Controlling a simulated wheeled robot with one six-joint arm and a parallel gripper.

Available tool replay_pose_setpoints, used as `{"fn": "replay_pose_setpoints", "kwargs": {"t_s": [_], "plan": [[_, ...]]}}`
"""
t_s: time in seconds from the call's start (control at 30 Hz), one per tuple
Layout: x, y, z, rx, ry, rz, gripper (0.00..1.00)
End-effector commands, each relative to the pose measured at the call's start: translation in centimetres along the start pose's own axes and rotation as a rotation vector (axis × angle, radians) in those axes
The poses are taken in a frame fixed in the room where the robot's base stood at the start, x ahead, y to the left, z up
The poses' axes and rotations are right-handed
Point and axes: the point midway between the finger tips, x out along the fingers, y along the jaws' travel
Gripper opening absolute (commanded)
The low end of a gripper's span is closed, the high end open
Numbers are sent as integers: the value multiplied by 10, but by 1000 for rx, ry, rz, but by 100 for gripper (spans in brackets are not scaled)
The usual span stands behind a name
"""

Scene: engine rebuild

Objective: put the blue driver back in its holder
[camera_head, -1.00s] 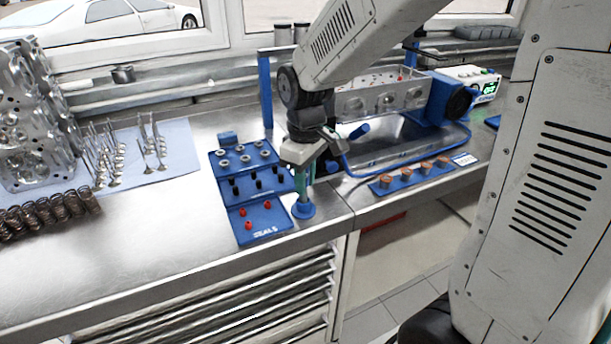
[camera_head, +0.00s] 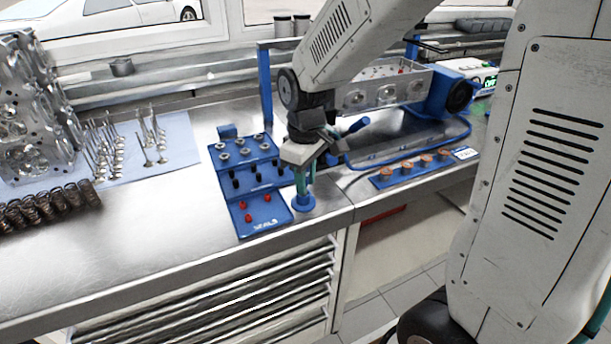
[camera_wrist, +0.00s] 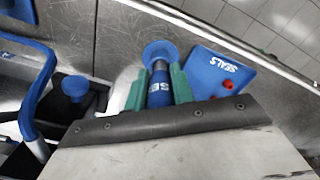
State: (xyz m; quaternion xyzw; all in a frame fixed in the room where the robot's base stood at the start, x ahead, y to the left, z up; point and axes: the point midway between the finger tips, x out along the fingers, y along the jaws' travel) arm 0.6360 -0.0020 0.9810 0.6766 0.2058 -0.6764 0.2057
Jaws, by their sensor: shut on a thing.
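My gripper (camera_head: 304,180), with green fingers, points down near the bench's front edge, right of the seals tray. It is shut on the blue driver (camera_wrist: 158,92), whose lettered blue body shows between the fingers in the wrist view. A round blue base, seemingly the holder (camera_head: 304,204), stands on the bench directly below the fingers. It also shows in the wrist view (camera_wrist: 160,50) at the driver's far end. The driver looks upright and in line with the base. The fingers hide much of it, and I cannot tell how far its lower end sits in the base.
The blue stepped seals tray (camera_head: 272,216) is close on the left. A blue rack with several copper-coloured rings (camera_head: 408,166) lies to the right. A blue-framed engine stand (camera_head: 265,90) is behind. Valves (camera_head: 150,140) and springs (camera_head: 45,205) are far left; the left front bench is clear.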

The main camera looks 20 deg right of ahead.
Motion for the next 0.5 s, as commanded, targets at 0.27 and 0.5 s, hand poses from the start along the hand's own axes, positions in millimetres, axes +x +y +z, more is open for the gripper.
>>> {"fn": "replay_pose_setpoints", "kwargs": {"t_s": [0.27, 0.5], "plan": [[0, 0, 0, 0, 0, 0, 49], [0, 0, 0, 0, 0, 0, 49]]}}
